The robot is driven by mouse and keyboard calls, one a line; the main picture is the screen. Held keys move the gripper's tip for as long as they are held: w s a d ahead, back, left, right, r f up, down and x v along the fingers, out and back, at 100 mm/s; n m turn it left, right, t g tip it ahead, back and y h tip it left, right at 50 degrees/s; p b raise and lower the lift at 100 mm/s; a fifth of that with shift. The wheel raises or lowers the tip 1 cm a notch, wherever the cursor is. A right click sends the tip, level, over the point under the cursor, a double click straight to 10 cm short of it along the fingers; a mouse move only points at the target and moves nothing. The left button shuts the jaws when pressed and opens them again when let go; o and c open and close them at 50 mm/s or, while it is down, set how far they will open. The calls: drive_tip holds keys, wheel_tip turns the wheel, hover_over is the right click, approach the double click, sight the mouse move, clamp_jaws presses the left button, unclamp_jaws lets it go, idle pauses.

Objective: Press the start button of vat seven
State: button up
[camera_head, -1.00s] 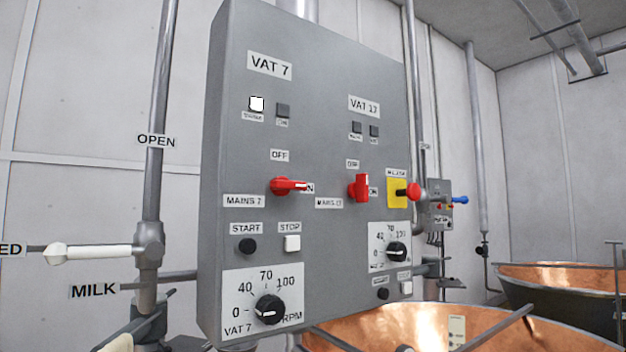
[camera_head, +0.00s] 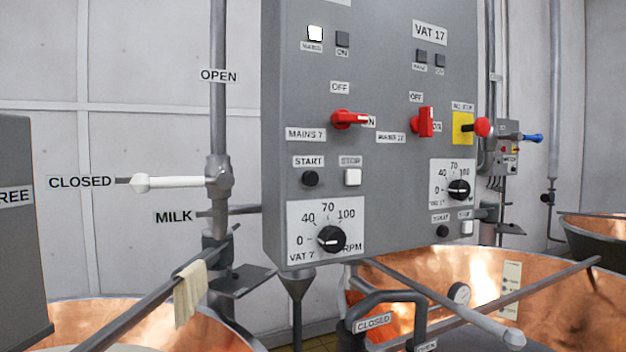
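The grey control panel (camera_head: 380,85) fills the middle of the head view. On its left half, the black round START button (camera_head: 310,178) sits under a START label, beside a white square STOP button (camera_head: 352,177). Below them is the VAT 7 speed dial (camera_head: 330,238), its pointer near 0. Above, the red MAINS 7 switch (camera_head: 350,119) lies sideways, toward ON. The white lamp (camera_head: 315,33) at the top left looks lit. My gripper is not in view.
The right half has VAT 17 controls: an upright red switch (camera_head: 422,122), a red emergency knob (camera_head: 481,127) and another START button (camera_head: 442,231). Copper vats stand below, one at right (camera_head: 560,300). A bar with a cloth (camera_head: 189,292) and pipe handles (camera_head: 385,300) lie in front, low.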

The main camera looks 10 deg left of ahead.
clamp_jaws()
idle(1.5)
